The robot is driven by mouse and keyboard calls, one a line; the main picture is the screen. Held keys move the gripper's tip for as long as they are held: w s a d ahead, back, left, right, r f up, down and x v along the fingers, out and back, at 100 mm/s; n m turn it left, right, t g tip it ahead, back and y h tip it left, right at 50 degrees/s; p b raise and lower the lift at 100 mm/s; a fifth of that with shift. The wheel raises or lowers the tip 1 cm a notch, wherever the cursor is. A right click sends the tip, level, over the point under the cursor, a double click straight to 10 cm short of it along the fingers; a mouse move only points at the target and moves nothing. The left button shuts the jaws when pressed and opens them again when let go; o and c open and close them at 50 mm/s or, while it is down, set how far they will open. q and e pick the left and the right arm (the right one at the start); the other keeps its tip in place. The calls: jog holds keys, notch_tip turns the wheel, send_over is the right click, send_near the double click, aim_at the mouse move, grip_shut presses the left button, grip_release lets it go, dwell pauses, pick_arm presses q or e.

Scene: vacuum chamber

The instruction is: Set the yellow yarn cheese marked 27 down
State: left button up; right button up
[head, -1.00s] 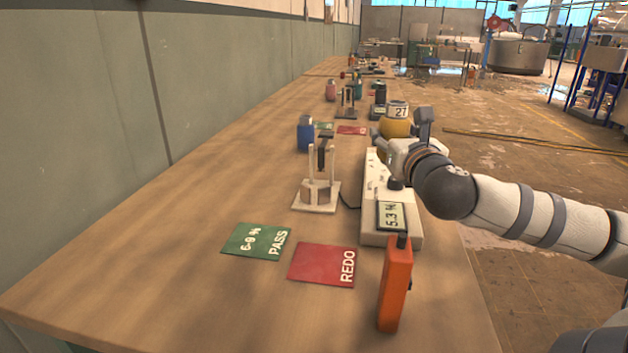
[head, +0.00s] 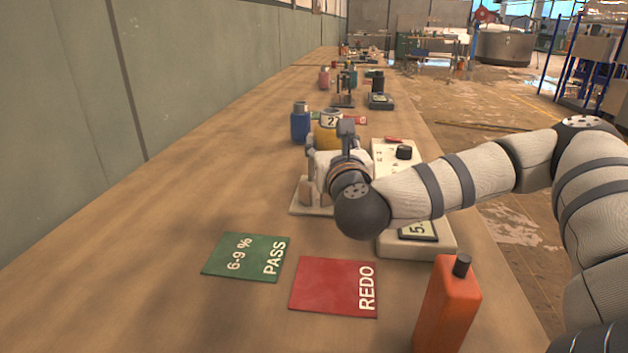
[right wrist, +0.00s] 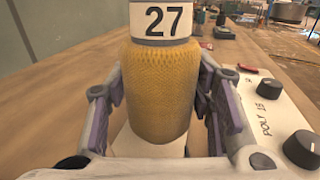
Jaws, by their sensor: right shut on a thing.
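The yellow yarn cheese (head: 326,135) is upright, with a white band marked 27 at its top. It fills the middle of the right wrist view (right wrist: 158,90). My right gripper (head: 330,146) is shut on it, with a finger on each side (right wrist: 160,98). My left gripper is not in view.
The cream meter (head: 440,247) has its display partly covered by my right arm. A green PASS card (head: 246,257) and a red REDO card (head: 335,287) lie in front. A blue bottle (head: 300,125) is close behind left. The left bench is clear.

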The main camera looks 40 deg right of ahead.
jog(key=shift+w+a+f, duration=0.35)
jog(key=shift+a+f, duration=0.05)
jog(key=shift+f, duration=0.2)
jog(key=shift+w+a+f, duration=0.3)
jog(key=shift+a+f, duration=0.05)
jog(key=shift+f, duration=0.2)
jog(key=shift+f+b, duration=0.6)
jog(key=shift+f, duration=1.1)
jog(key=o, duration=1.2)
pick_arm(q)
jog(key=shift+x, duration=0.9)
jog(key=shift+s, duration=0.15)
pick_arm(e)
jog(key=shift+s+a+r, duration=0.1)
jog(key=shift+a+r, duration=0.05)
jog(key=shift+r, duration=0.15)
jog(key=v, duration=0.6)
jog(key=shift+s+a+f, duration=0.15)
jog(key=shift+a, duration=0.05)
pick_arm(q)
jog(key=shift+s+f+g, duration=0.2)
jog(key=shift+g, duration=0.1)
pick_arm(e)
jog(key=shift+s+a, duration=0.15)
jog(key=shift+s, duration=0.2)
